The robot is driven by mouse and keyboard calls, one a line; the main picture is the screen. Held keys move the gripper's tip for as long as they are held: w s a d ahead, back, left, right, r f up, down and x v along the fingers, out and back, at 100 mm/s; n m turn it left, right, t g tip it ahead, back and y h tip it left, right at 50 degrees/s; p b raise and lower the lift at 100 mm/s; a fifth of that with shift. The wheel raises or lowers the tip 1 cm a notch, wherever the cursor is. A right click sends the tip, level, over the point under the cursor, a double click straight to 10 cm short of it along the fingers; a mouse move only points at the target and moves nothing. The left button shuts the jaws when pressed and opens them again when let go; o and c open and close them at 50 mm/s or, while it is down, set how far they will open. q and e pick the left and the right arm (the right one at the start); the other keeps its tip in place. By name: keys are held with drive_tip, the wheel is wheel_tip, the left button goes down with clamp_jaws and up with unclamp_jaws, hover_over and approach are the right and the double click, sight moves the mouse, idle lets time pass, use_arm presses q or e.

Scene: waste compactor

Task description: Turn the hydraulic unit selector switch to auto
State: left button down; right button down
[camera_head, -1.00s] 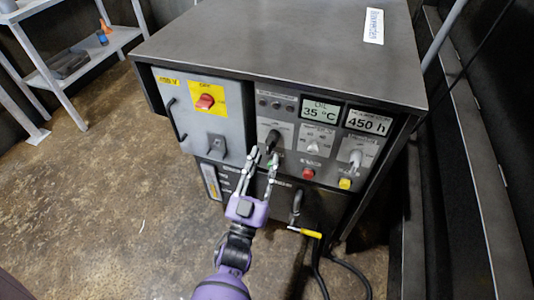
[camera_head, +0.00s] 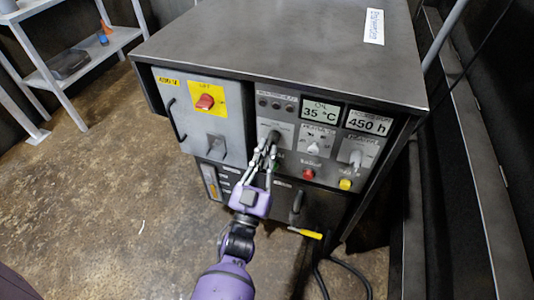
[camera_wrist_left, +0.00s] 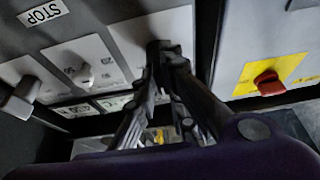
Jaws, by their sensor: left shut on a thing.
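The grey control panel (camera_head: 330,150) of the cabinet carries a row of selector switches. The dark left switch (camera_head: 273,136) stands below small round indicators, and its label is too small to read. My left gripper (camera_head: 266,149) reaches it from below with its fingers closed together on it. In the left wrist view the fingertips (camera_wrist_left: 164,58) meet at the dark knob, which they mostly hide, so its pointing direction cannot be told. The middle switch (camera_head: 314,148) and right switch (camera_head: 356,158) are clear of the gripper. My right gripper is not in view.
A red rotary switch (camera_head: 205,102) on a yellow plate sits left of the panel. A red button (camera_head: 308,174) and a yellow button (camera_head: 345,184) sit below the switches. A yellow-handled crank (camera_head: 305,233) sticks out lower down. A shelf (camera_head: 85,60) stands at the back left.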

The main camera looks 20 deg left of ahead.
use_arm(q)
drive_tip(key=shift+r+m, duration=0.1)
drive_tip(key=shift+m, duration=0.2)
drive_tip(key=m+h+p, duration=0.1)
drive_tip(key=m+h, duration=0.1)
drive_tip(key=m, duration=0.1)
drive_tip(key=shift+a+r+m, duration=0.1)
drive_tip(key=shift+a+m, duration=0.05)
drive_tip(key=shift+m, duration=0.25)
drive_tip(key=shift+a+m+g+h+p, duration=0.1)
drive_tip(key=shift+m+g+h+p, duration=0.6)
drive_tip(key=shift+m, duration=1.35)
drive_tip(key=shift+a+m+g+h+p, duration=0.1)
drive_tip(key=shift+m+g+h+p, duration=0.2)
drive_tip(key=shift+m+h+p, duration=1.25)
drive_tip(key=shift+d+m+b, duration=0.1)
drive_tip(key=shift+m+b, duration=0.6)
